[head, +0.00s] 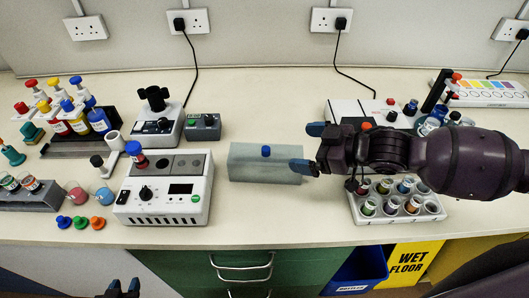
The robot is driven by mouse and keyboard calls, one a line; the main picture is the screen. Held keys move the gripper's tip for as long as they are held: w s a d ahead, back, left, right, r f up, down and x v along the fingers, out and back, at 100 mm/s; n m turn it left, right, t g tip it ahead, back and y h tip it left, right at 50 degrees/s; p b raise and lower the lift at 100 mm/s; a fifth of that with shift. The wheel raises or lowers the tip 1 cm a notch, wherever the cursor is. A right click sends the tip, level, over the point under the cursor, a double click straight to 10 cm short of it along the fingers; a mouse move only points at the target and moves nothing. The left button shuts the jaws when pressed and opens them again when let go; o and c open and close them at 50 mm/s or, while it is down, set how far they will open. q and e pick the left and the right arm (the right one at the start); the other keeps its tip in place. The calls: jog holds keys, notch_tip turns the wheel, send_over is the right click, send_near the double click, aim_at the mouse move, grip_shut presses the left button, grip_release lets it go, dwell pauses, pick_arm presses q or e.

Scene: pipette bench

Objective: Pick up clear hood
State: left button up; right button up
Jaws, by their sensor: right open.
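The clear hood (265,175) is a translucent grey-green box with a blue knob (266,151) on top. It sits on the bench in the middle of the head view, just right of the white block device. My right gripper (309,148) reaches in from the right, open and empty. Its two blue fingertips point left, with the lower one close to the hood's right end; I cannot tell if it touches. The knob is to the left of the fingertips. My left gripper (123,288) shows only its dark finger ends at the bottom edge, away from the hood.
A white device (165,210) with a display stands left of the hood. A tray of vials (378,217) lies under my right arm. Bottle racks (72,146) fill the left. Bench is clear in front of and behind the hood. A green drawer unit (190,265) is below.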

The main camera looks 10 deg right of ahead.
aim_at(268, 149)
jog(key=shift+w+m, duration=0.1)
jog(key=shift+m, duration=0.2)
jog(key=shift+y, duration=0.3)
jog(key=shift+w+a+m, duration=0.1)
jog(key=shift+a+m, duration=0.2)
jog(key=shift+a, duration=0.05)
jog(key=x, duration=0.5)
jog(key=shift+f, duration=0.1)
jog(key=shift+s+f+x, duration=0.1)
jog(key=shift+f+x, duration=0.1)
jog(key=shift+x, duration=0.65)
jog(key=shift+s+f+x, duration=0.1)
jog(key=shift+f+x, duration=0.05)
jog(key=shift+x, duration=0.7)
jog(key=shift+s+f+x, duration=0.1)
jog(key=shift+f+x, duration=0.1)
jog(key=shift+x, duration=0.7)
jog(key=c, duration=0.7)
